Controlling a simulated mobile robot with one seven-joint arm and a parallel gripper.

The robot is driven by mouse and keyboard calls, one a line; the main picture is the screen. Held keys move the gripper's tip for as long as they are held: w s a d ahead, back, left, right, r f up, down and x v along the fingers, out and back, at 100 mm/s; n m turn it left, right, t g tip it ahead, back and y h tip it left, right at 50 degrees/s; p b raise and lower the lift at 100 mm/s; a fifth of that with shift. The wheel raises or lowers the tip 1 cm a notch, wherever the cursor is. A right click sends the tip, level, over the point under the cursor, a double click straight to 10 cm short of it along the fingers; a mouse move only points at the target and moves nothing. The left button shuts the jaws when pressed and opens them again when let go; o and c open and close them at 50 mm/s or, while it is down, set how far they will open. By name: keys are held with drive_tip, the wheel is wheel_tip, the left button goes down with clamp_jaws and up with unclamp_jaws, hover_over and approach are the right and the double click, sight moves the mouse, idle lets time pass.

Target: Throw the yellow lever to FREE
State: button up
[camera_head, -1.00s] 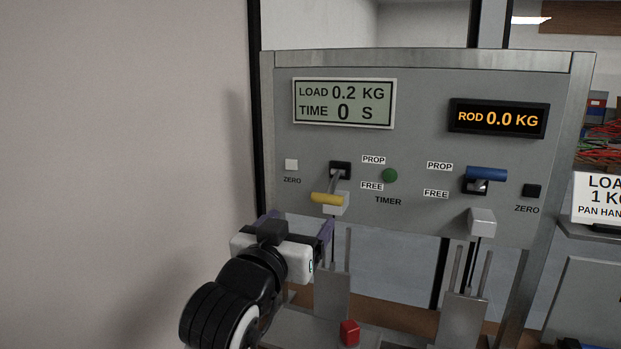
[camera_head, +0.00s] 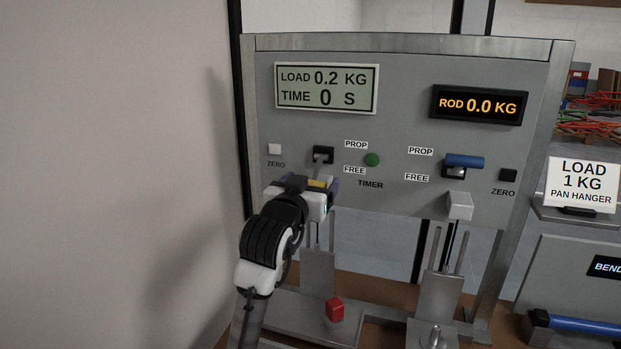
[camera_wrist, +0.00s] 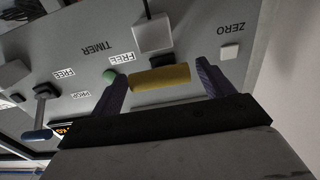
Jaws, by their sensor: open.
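The yellow lever (camera_head: 317,183) hangs down from its dark slot, its handle at or just below the level of the FREE label (camera_head: 354,170). In the head view my gripper (camera_head: 309,185) is at the handle and hides part of it. In the wrist view, which is upside down, the yellow handle (camera_wrist: 160,78) lies crosswise between my two open fingers (camera_wrist: 162,86). Gaps show at both ends of the handle, so the fingers are not closed on it. The PROP label (camera_head: 356,144) is above, beside the slot.
A green timer light (camera_head: 372,160) is right of the lever. The blue lever (camera_head: 464,160) points up or outward near its PROP label. A white ZERO button (camera_head: 275,149) is at left. The display (camera_head: 326,88) reads 0.2 KG, 0 S.

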drive_tip(key=shift+w, duration=0.2)
drive_tip(key=c, duration=1.4)
drive_tip(key=b, duration=0.2)
drive_tip(key=f+t+b, duration=0.1)
drive_tip(key=shift+w+d+f+b, duration=0.1)
drive_tip(key=shift+d+f+b, duration=0.05)
drive_tip(key=shift+f+b, duration=0.2)
drive_tip(key=shift+w+f+t+h+b, duration=0.2)
drive_tip(key=shift+t+h+b, duration=0.15)
drive_tip(key=shift+b, duration=0.6)
drive_tip(key=shift+r+t, duration=0.15)
drive_tip(key=shift+t, duration=0.1)
drive_tip(key=o, duration=1.4)
